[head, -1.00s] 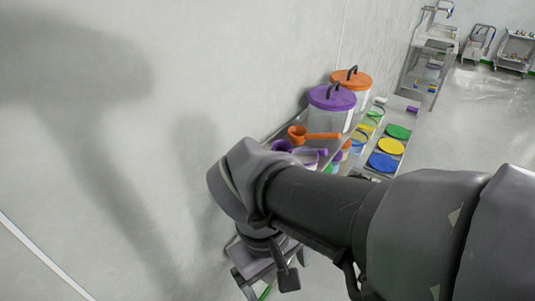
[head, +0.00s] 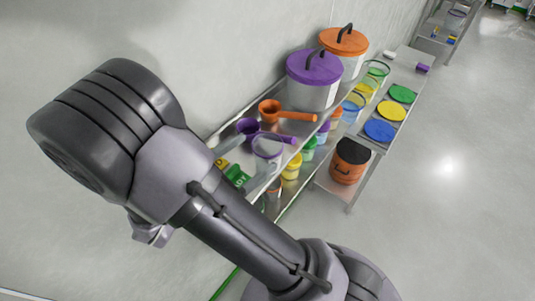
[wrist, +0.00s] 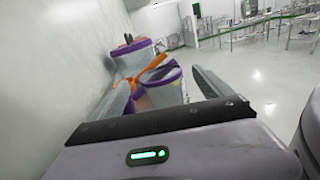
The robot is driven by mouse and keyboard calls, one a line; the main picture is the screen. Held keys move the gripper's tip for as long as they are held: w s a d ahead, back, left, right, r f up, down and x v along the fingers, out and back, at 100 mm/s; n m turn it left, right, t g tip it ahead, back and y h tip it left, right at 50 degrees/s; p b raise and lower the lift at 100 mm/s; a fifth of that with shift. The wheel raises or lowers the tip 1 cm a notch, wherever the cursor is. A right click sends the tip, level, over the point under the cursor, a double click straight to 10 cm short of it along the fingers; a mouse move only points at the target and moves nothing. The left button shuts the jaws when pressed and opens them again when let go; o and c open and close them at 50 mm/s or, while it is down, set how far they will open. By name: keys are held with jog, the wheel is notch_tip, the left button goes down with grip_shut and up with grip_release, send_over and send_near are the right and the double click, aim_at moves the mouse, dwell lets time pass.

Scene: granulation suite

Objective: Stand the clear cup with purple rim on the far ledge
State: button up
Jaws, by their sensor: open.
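The clear cup with purple rim (head: 267,149) stands on the steel shelf (head: 222,131), near its front end, beside purple and orange scoops. My gripper (head: 258,151) is open, with one finger on each side of the cup. In the wrist view the cup (wrist: 164,92) sits between the two spread fingers of my gripper (wrist: 155,85); I cannot tell whether either finger touches it. The cup's base is partly hidden. A farther steel ledge (head: 436,46) shows at the top right of the head view, but I cannot tell whether it is the far ledge.
A purple scoop (head: 248,127) and an orange scoop (head: 270,110) lie close to the cup. Purple-lidded (head: 314,92) and orange-lidded (head: 352,65) tubs stand behind. Coloured lids (head: 391,111) lie on the bench at right. The wall runs along the left; open floor lies right.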

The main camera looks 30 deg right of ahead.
aim_at(278, 138)
jog(key=d, duration=0.4)
jog(key=w+d, duration=0.1)
jog(key=shift+d+f, duration=0.35)
jog(key=shift+d, duration=0.05)
jog(key=shift+a, duration=0.15)
jog(key=shift+c, duration=0.4)
jog(key=shift+a, duration=0.1)
jog(key=c, duration=1.5)
